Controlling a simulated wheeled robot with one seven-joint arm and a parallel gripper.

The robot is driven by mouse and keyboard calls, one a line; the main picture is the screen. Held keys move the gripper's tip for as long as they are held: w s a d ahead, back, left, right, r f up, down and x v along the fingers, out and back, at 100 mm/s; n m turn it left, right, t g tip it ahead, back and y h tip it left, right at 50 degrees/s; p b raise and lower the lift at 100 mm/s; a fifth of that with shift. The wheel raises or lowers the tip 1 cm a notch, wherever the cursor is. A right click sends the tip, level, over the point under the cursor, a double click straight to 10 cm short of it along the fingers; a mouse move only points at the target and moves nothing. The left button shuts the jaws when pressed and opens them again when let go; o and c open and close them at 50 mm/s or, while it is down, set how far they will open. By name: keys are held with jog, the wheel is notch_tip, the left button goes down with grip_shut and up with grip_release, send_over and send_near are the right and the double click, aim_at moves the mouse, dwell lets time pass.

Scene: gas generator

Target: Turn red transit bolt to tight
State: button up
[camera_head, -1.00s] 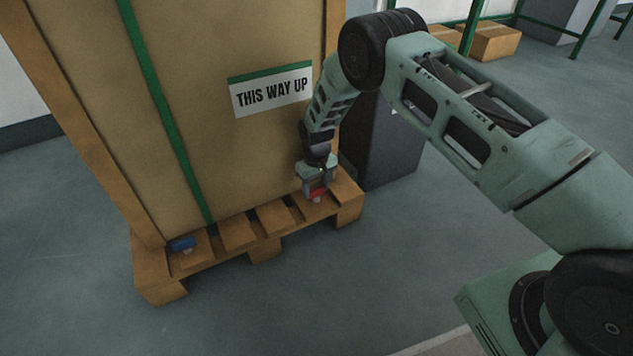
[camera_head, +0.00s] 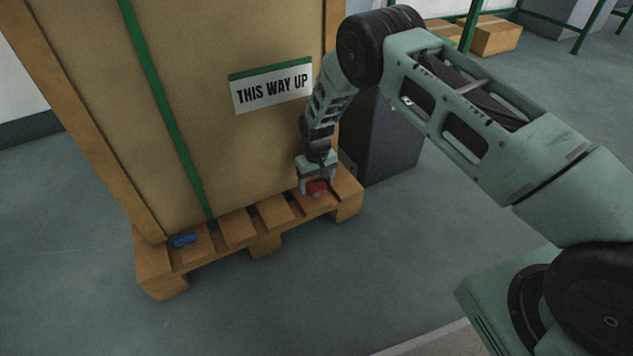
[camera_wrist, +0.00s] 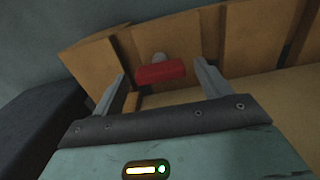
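The red transit bolt (camera_head: 317,188) sits on the right end of the wooden pallet, beside the foot of the tall crate. In the wrist view its red bar-shaped handle (camera_wrist: 161,73) lies nearly level, with a small pale round part behind it. My gripper (camera_head: 317,188) is above and around the bolt. In the wrist view my gripper (camera_wrist: 160,75) is open, one finger on each side of the red handle, with a gap on both sides. No touch shows.
A blue bolt (camera_head: 184,240) sits on the pallet's left end. The crate, with a THIS WAY UP label (camera_head: 271,86), rises close behind my gripper. A dark box (camera_head: 383,140) stands right of the pallet (camera_head: 264,246). The floor in front is clear.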

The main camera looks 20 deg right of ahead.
aim_at(316, 185)
notch_tip(316, 185, up, 18)
jog(key=p, duration=0.8)
jog(key=shift+f, duration=0.25)
jog(key=s+a+r+n+y, duration=0.1)
jog(key=s+a+r, duration=0.2)
jog(key=s+r, duration=0.35)
jog(key=s+a+r+n+p, duration=0.1)
jog(key=s+a+r, duration=0.3)
jog(key=s+r, duration=0.25)
jog(key=s+a+r+n+y, duration=0.1)
jog(key=s+a+r, duration=0.2)
jog(key=s+r, duration=0.35)
jog(key=s+d+r+n+p, duration=0.1)
jog(key=s+r, duration=0.2)
jog(key=s, duration=0.4)
jog(key=s+d+r+n+h, duration=0.1)
jog(key=s+d+r, duration=0.15)
jog(key=s, duration=0.45)
jog(key=s+r+n+p, duration=0.1)
jog(key=s+r, duration=0.3)
jog(key=s, duration=0.3)
notch_tip(316, 185, up, 36)
jog(key=p, duration=3.7)
jog(key=shift+r, duration=0.2)
